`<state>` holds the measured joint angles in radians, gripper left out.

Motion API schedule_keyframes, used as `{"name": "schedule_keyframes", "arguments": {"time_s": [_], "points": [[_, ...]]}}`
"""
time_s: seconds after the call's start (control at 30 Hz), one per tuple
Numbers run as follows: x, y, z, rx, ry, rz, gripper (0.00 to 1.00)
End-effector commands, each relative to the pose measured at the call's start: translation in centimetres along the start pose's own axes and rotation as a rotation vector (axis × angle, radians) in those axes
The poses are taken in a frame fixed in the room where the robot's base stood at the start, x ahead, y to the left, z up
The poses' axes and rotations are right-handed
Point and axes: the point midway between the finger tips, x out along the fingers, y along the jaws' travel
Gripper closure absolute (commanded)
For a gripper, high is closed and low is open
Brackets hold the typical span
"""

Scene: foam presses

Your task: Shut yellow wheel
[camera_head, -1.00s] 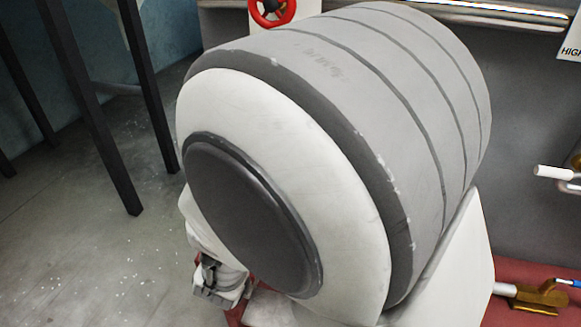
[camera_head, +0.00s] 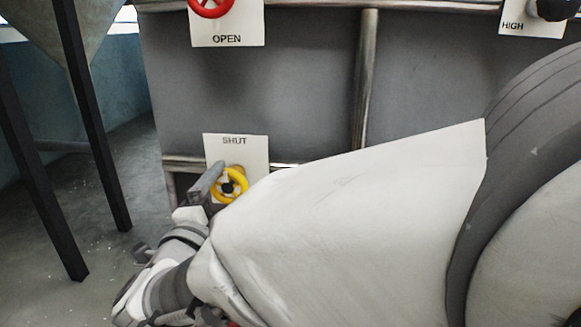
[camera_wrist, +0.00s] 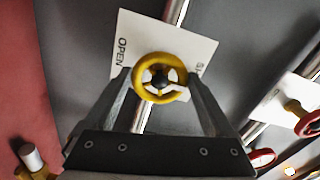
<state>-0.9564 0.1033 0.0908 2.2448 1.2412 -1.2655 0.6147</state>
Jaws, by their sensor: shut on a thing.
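The yellow wheel (camera_head: 242,184) is mounted low on the grey press panel, in front of a white sign (camera_head: 236,147). The word SHUT shows at the sign's top in the head view. In the wrist view the yellow wheel (camera_wrist: 160,59) has a dark hub and sits between my fingers. OPEN is on the sign's left side there, and part of SHUT on its right. My gripper (camera_wrist: 160,84) is shut on the yellow wheel, one finger at each side of the rim. In the head view my gripper (camera_head: 214,184) partly hides the wheel's left side.
A red wheel (camera_head: 224,9) with an OPEN sign (camera_head: 227,37) is above. A HIGH sign (camera_head: 529,25) with a dark knob is at upper right. A vertical metal pipe (camera_head: 367,80) runs down the panel. Dark frame legs (camera_head: 92,130) stand on the floor at left.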

Motion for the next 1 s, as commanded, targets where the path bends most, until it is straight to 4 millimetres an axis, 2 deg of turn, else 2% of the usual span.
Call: {"name": "schedule_keyframes", "arguments": {"time_s": [0.57,0.6,0.63,1.0], "points": [[-0.06,0.04,0.1,0.034,-0.003,0.003,0.67],[-0.06,0.04,0.11,0.034,-0.003,0.003,0.06],[-0.06,0.03,0.11,0.034,-0.003,0.002,0.01],[0.06,0.02,0.03,0.031,-0.001,0.001,0.0]]}}
